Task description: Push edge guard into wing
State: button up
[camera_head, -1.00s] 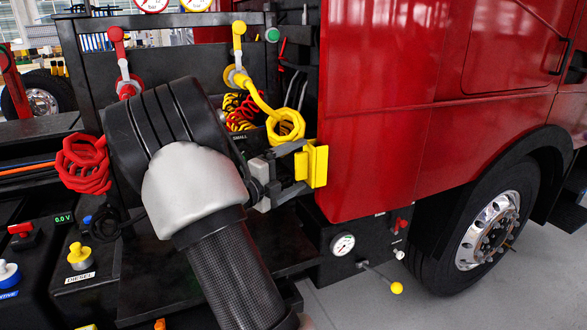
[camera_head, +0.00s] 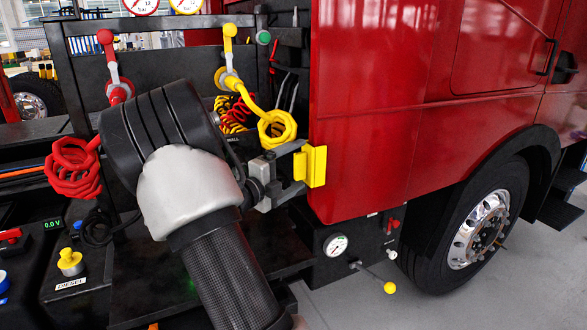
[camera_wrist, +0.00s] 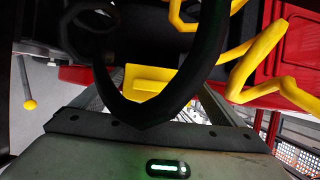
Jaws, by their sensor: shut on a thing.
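The edge guard (camera_head: 316,166) is a yellow block at the left edge of the red cab panel, which I take for the wing (camera_head: 370,150). My gripper (camera_head: 291,172) is shut on the guard and holds it upright in front of that edge. In the head view the guard overlaps the panel edge; whether it touches or sits on it I cannot tell. The wrist view shows the yellow guard (camera_wrist: 150,78) partly hidden behind a black loop.
A yellow coiled hose (camera_head: 276,128) hangs just above my gripper. A red coiled hose (camera_head: 73,168) hangs at left. A gauge (camera_head: 335,245) and a yellow-knobbed lever (camera_head: 389,287) are below the panel. A truck wheel (camera_head: 480,230) stands at right.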

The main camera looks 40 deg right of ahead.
jog(key=shift+s+d+r, duration=0.1)
jog(key=shift+s+d, duration=0.05)
jog(key=shift+d, duration=0.05)
jog(key=o, duration=0.9)
jog(key=shift+d, duration=0.1)
jog(key=shift+a, duration=0.25)
jog(key=s+a, duration=0.1)
jog(key=a, duration=1)
jog(key=s+a+b, duration=0.1)
jog(key=a, duration=0.5)
jog(key=shift+s, duration=0.3)
